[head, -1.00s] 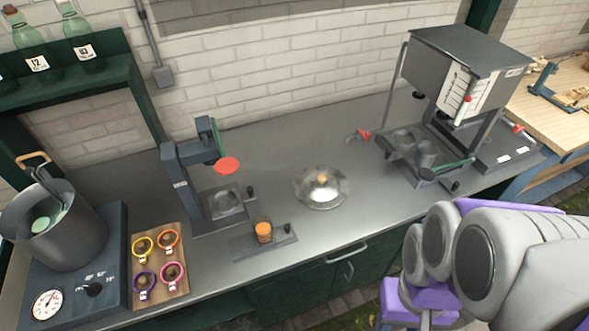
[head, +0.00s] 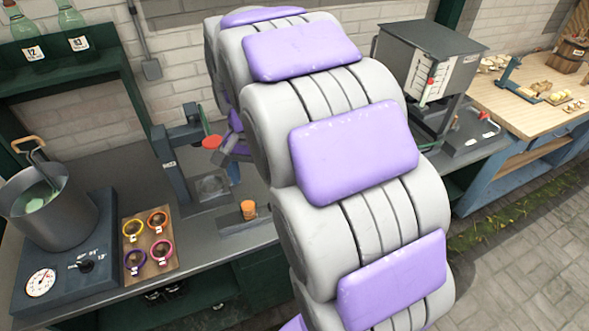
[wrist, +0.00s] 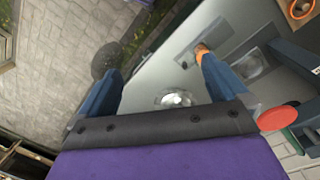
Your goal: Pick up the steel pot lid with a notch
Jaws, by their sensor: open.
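The pot lid (wrist: 175,98) is a shiny round disc with a pale middle, lying on the steel counter in the wrist view. Its near edge is close to or behind my gripper's dark front bar, and I cannot make out a notch. My gripper (wrist: 160,66) is open, its two blue fingers wide apart with nothing held between them. The lid appears between the fingers in the picture, apart from both. In the head view my arm hides the lid and most of the gripper.
The press stand (head: 180,165) with a red disc (head: 212,142) is close to my gripper. A pot (head: 48,215) and a board of colored rings (head: 150,270) are left; a steel hopper machine (head: 425,65) is right.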

